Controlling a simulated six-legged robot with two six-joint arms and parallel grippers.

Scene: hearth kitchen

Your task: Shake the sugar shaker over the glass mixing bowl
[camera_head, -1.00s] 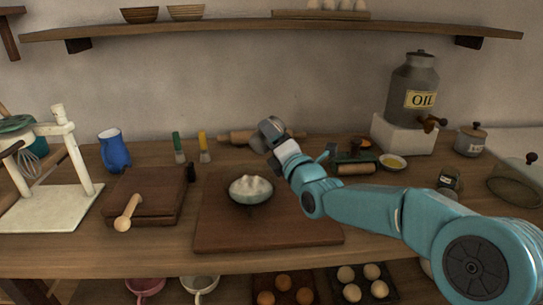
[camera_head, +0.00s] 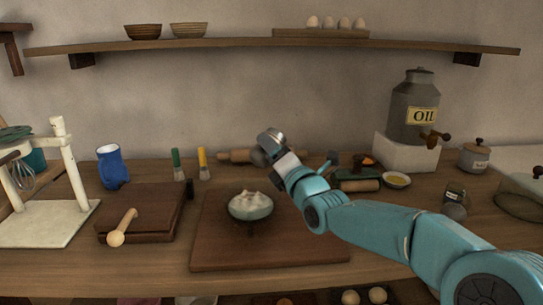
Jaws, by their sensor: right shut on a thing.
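The glass mixing bowl (camera_head: 250,211) stands on a brown board at the middle of the table, with a white heap (camera_head: 250,197) in it. My right gripper (camera_head: 279,152) is shut on a grey metal thing, seemingly the sugar shaker (camera_head: 270,138). In the picture it is above and slightly right of the bowl, tilted and apart from it. The gripper partly hides it, and its holes cannot be made out. My left gripper is not in view.
The brown board (camera_head: 220,255) has bare room around the bowl. A rolling pin (camera_head: 235,156) lies behind. A wooden block with a mallet (camera_head: 122,228), a blue jug (camera_head: 112,168) and a white stand (camera_head: 70,165) are left. An oil can (camera_head: 414,105) stands right.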

